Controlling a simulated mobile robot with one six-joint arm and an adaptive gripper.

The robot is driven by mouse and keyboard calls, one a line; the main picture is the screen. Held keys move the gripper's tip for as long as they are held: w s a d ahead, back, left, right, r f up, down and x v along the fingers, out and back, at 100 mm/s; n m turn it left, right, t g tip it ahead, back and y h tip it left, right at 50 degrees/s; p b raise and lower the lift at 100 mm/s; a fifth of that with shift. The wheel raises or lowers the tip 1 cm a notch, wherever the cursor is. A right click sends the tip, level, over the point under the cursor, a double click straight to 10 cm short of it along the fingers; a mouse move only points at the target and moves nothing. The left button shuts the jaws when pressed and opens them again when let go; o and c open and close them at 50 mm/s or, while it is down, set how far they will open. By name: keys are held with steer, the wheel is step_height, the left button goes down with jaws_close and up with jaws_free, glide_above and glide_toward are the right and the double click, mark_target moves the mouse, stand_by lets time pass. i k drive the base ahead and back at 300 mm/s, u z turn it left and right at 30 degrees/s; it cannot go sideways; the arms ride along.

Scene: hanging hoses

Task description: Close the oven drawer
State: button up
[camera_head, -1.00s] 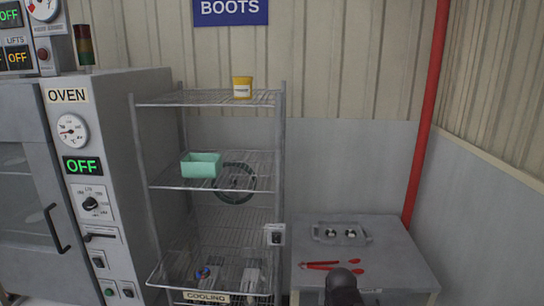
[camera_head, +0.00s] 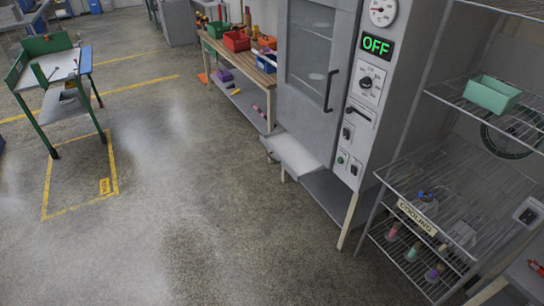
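The grey oven (camera_head: 305,100) stands right of centre. Its door with a dark vertical handle is shut, and its panel display reads OFF. Below the door, the oven drawer (camera_head: 297,158) sticks out toward the floor space as a pale flat slab, so it stands open. A small part shows at its front left corner, too small to make out. My gripper is not in view.
Right of the oven stands a wire cooling rack (camera_head: 440,180) with a mint bin (camera_head: 492,94). Left of it is a wooden bench (camera_head: 243,98) with coloured bins. A green-framed cart (camera_head: 62,85) stands far left. The floor (camera_head: 190,200) before the oven is clear.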

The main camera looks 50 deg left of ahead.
mark_target(294, 156)
steer(key=u, duration=5.2)
steer(key=i, duration=0.1)
steer(key=z, duration=3.15)
steer(key=k, duration=0.6)
steer(key=z, duration=0.15)
steer(key=i, duration=0.6)
